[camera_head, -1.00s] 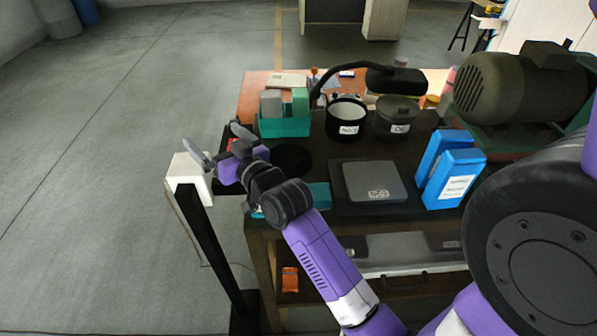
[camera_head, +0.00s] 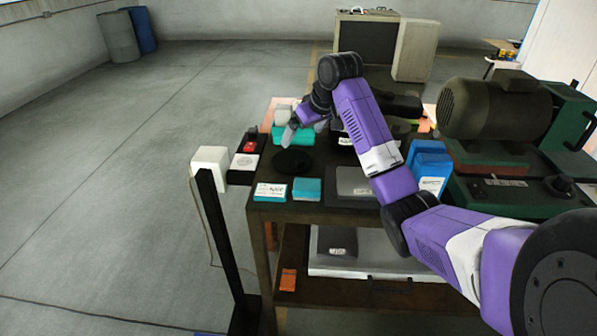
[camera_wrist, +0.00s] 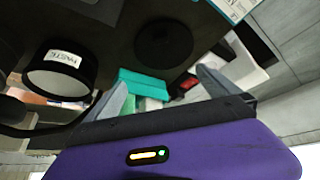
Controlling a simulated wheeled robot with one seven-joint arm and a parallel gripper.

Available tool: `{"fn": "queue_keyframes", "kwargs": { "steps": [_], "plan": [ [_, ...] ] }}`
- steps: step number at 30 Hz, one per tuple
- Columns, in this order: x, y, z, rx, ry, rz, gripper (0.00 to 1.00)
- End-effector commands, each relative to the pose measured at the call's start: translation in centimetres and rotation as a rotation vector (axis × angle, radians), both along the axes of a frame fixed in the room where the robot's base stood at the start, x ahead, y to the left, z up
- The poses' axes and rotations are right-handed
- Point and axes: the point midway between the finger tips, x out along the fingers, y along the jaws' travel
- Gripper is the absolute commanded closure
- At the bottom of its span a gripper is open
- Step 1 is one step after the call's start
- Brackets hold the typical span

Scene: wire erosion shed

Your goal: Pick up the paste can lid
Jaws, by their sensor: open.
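A flat black disc, which looks like the paste can lid (camera_head: 292,162), lies on the dark bench top (camera_head: 322,160). It also shows in the wrist view (camera_wrist: 164,45), where nothing covers it. My gripper (camera_head: 304,130) is open and empty, above the bench and just beyond the lid in the head view. In the wrist view its two fingers (camera_wrist: 162,84) are spread apart, with the lid away from the tips. An open can with a white label (camera_wrist: 63,72) stands beside the lid in the wrist view. In the head view my arm mostly hides this can.
Teal boxes (camera_head: 270,192) and a grey flat plate (camera_head: 354,182) lie along the front. Blue boxes (camera_head: 431,163) and a motor (camera_head: 495,106) stand right. A white block (camera_head: 209,160) tops a post at left.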

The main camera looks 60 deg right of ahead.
Motion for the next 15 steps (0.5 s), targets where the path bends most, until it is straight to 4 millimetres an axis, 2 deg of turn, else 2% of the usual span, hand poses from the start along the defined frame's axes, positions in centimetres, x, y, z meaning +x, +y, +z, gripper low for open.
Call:
{"fn": "queue_keyframes", "kwargs": {
  "steps": [3, 6, 15],
  "plan": [
    [-1.6, 1.3, -1.3, 0.057, 0.081, 0.018, 0.0],
    [-2.3, 1.7, -1.8, 0.076, 0.114, 0.025, 0.0],
    [-1.5, 1.5, -4.4, 0.079, 0.12, 0.026, 0.0]
  ]
}}
